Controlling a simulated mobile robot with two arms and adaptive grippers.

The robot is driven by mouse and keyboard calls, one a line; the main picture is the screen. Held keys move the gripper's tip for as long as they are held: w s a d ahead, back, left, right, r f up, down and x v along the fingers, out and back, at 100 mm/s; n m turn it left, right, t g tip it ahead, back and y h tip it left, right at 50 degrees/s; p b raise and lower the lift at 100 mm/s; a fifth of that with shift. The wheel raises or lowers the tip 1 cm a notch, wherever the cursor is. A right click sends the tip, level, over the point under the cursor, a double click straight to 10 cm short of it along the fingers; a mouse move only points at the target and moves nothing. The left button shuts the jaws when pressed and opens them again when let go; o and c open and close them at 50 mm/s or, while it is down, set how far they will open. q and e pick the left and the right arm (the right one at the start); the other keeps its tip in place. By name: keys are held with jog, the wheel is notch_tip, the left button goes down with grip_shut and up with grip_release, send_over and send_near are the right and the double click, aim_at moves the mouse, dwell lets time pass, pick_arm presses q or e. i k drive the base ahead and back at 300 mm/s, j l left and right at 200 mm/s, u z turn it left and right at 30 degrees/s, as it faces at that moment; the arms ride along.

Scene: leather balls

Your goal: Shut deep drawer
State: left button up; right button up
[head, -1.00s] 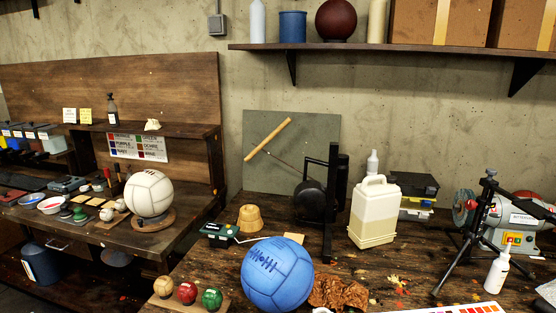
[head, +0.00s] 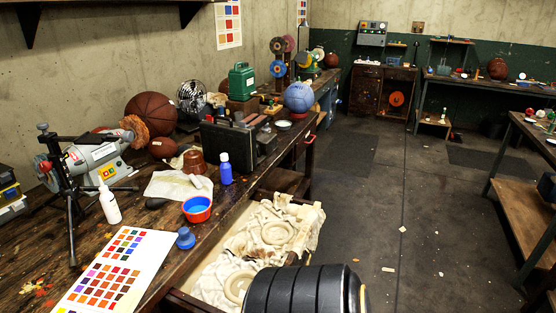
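A deep drawer (head: 292,202) stands pulled out from under the long wooden bench, low in the middle of the head view. Pale, crumpled cloth (head: 250,240) with round, ring-like shapes lies in it. A large dark ribbed cylinder covers the drawer's near part at the bottom of the view; it may be part of my arm. The drawer's handle cannot be made out. Neither of my grippers can be made out in the view.
The bench top (head: 130,210) holds a colour chart (head: 110,275), a red bowl of blue paint (head: 197,209), a blue bottle (head: 225,168), a black case (head: 228,142) and a grinder (head: 95,158). Open dark floor (head: 400,210) lies to the right, before another bench (head: 525,165).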

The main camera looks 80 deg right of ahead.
aim_at(271, 228)
jog(key=z, duration=2.65)
jog(key=i+z, duration=0.1)
jog(key=i, duration=0.15)
